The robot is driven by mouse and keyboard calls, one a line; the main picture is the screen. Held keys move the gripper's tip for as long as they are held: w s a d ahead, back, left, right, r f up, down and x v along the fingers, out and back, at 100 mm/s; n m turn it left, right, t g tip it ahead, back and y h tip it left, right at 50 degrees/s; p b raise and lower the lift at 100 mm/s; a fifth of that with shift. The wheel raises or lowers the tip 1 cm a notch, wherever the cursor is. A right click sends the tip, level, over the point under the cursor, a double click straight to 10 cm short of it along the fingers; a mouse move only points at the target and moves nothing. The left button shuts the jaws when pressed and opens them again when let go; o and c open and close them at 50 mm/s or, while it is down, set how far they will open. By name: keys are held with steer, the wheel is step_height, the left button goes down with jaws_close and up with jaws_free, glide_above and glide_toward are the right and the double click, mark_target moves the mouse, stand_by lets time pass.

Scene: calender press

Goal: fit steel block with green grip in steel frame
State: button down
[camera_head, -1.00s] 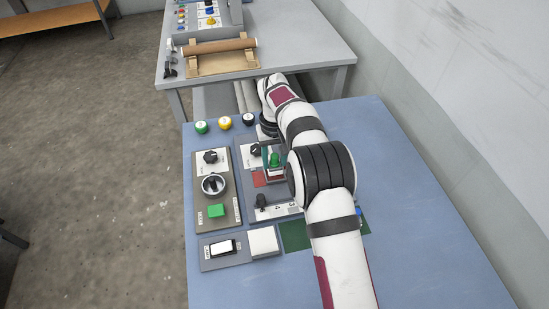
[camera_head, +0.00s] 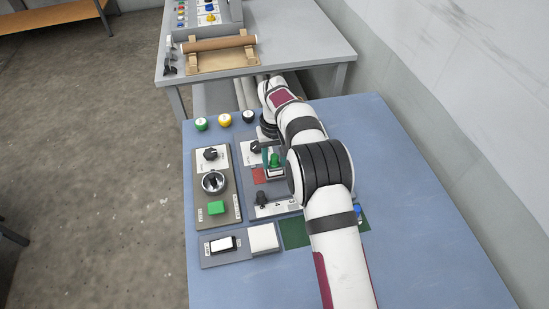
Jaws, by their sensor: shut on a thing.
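The steel block with the green grip (camera_head: 275,161) is small in the head view, on the grey panel just left of my arm's black joint. My gripper (camera_head: 269,152) is at the green grip and shut on it, though the fingers are small and partly covered. A pale grey body shows just below the grip. I cannot clearly separate the block from the steel frame at this size, nor tell whether the block is seated or above it. My arm hides the panel's right side.
A red patch (camera_head: 258,176) lies left of the block. A panel with a dark knob, a round dial (camera_head: 213,182) and a green button (camera_head: 216,208) stands further left. The blue table's right side is clear.

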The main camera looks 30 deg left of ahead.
steer(key=shift+f, duration=0.4)
steer(key=shift+f, duration=0.15)
stand_by(0.4)
steer(key=shift+f, duration=0.1)
stand_by(0.4)
jaws_free()
steer(key=shift+r, duration=3.5)
